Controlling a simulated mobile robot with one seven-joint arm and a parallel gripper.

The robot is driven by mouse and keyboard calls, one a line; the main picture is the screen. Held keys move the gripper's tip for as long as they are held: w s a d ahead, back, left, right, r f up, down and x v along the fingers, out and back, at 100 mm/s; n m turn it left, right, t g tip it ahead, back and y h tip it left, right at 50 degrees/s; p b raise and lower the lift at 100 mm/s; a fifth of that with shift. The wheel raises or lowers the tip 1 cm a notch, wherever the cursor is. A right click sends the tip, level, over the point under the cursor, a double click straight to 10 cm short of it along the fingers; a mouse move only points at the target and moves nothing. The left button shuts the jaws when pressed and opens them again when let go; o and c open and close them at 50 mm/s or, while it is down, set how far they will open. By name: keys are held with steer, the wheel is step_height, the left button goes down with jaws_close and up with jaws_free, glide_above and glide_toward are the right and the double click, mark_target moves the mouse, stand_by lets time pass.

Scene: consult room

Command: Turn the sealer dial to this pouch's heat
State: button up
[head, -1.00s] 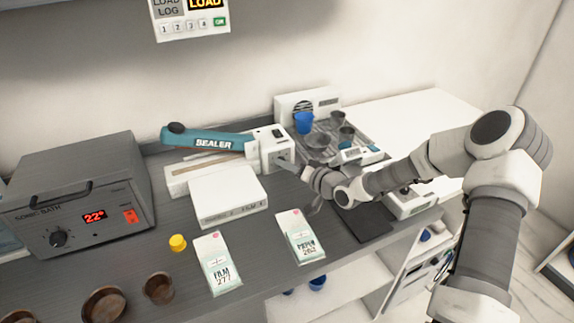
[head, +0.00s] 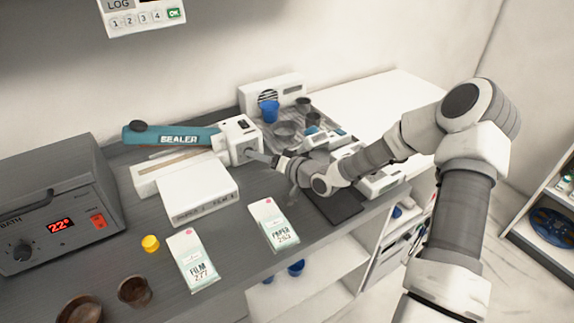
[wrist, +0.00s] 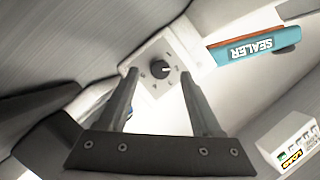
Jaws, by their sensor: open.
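The sealer (head: 180,139) has a teal lever arm and a white end block, and stands on the grey counter. Its black dial (wrist: 160,68) shows on the white face in the wrist view, with small marks around it too blurred to read. My gripper (head: 262,157) is open in front of that face; in the wrist view its fingers (wrist: 158,85) lie either side of the dial. I cannot tell whether they touch it. Two pouches lie on the counter: one marked FILM 277 (head: 193,262) and one marked PAPER (head: 273,225), its number hard to read.
A white box (head: 198,193) sits before the sealer. A sonic bath (head: 55,210) with a red 22° display stands at left, near a yellow cap (head: 150,243) and brown bowls (head: 134,291). A tray with cups (head: 285,128) stands behind my arm. A wall panel (head: 143,18) hangs above.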

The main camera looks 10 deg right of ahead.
steer(key=p+v, duration=0.1)
steer(key=v, duration=1.4)
steer(key=shift+s+d, duration=0.1)
steer(key=shift+s, duration=0.05)
